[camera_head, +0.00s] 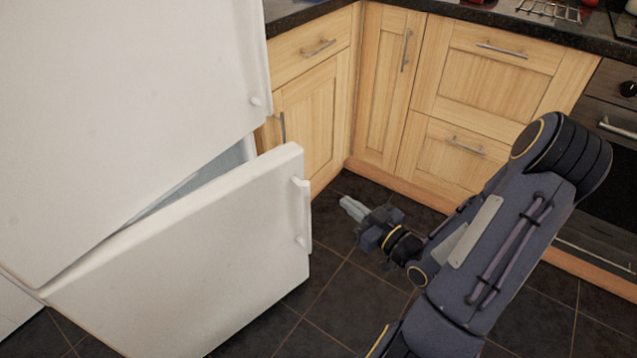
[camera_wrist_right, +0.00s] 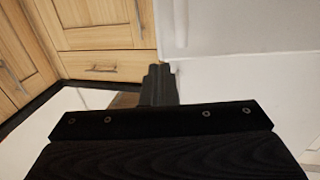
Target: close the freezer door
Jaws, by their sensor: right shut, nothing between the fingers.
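The white freezer door (camera_head: 200,260) is the lower door of the fridge-freezer and stands partly open, its right edge swung out from the body. A gap shows the pale freezer interior (camera_head: 215,168) above its top edge. A white handle (camera_head: 303,212) is on its right edge. My right gripper (camera_head: 349,207) is shut and empty, to the right of the door's handle edge and apart from it in the head view. The right wrist view shows its fingers (camera_wrist_right: 158,85) together in front of white surfaces. My left gripper is not in view.
The white upper fridge door (camera_head: 130,100) is closed above. Wooden cabinets (camera_head: 460,90) with metal handles line the corner under a dark granite worktop (camera_head: 520,22). An oven (camera_head: 605,150) stands at the right. Dark floor tiles (camera_head: 325,300) are clear in front of the door.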

